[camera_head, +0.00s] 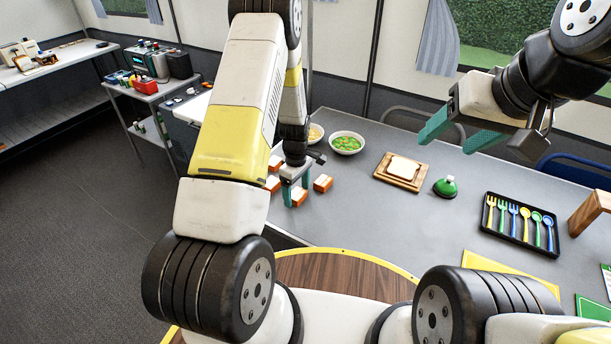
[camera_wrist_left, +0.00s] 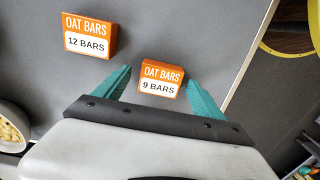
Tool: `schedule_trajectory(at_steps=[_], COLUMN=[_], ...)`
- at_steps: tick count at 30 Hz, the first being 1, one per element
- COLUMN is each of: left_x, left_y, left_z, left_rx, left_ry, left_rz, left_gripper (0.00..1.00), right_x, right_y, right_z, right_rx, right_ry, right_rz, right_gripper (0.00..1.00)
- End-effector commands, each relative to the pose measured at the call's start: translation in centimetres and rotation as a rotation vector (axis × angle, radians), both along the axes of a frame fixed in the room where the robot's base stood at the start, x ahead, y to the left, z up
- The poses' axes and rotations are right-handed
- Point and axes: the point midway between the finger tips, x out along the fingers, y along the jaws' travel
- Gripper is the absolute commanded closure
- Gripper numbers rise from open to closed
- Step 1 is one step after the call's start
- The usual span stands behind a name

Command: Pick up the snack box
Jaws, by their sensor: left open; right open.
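Several small orange-and-white oat bar boxes stand on the grey table near its left edge. In the left wrist view, one box marked "9 BARS" (camera_wrist_left: 161,79) sits between the teal fingers of my left gripper (camera_wrist_left: 157,76), with gaps on both sides. Another box marked "12 BARS" (camera_wrist_left: 89,36) stands apart, up and left of it. In the head view, my left gripper (camera_head: 296,188) points down around one box (camera_head: 298,197); another box (camera_head: 323,184) is just to its right. More boxes (camera_head: 273,183) are partly hidden by my left arm. My right gripper (camera_head: 445,144) is open and empty above the table.
A bowl of green food (camera_head: 347,143) and a partly hidden second bowl (camera_head: 315,132) stand behind the boxes. A bread board (camera_head: 380,176), green-topped object (camera_head: 446,186) and black cutlery tray (camera_head: 514,240) lie to the right. The table's front middle is clear.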

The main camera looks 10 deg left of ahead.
Motion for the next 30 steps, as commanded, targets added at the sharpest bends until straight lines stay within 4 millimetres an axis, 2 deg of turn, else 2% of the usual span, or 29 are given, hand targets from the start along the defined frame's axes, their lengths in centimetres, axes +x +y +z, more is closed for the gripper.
schedule_trajectory(at_steps=[3, 4, 12, 14, 23, 30], left_x=[0.0, 0.0, 0.0, 0.0, 0.0, 0.1], left_y=[0.0, 0.0, 0.0, 0.0, 0.0, 0.0], left_z=[0.0, 0.0, 0.0, 0.1, 0.3, 2.5], left_rx=[0.0, 0.0, 0.0, 0.0, 0.0, 0.001], left_ry=[0.0, 0.0, 0.0, 0.0, 0.0, -0.003], left_rz=[0.0, 0.0, -0.001, -0.001, -0.001, -0.001], left_gripper=[0.2, 0.24, 0.77, 0.86, 0.86, 0.86], right_x=[0.0, 0.0, 0.0, 0.0, 0.0, 0.0], right_y=[0.0, 0.0, 0.0, 0.0, 0.0, 0.0], right_z=[0.0, 0.0, 0.0, 0.0, 0.0, 0.0], right_rx=[0.0, 0.0, 0.0, 0.0, 0.0, 0.0], right_ry=[0.0, 0.0, 0.0, 0.0, 0.0, 0.0], right_rz=[0.0, 0.0, 0.0, 0.0, 0.0, 0.0], right_gripper=[0.38, 0.38, 0.38, 0.38, 0.38, 0.38])
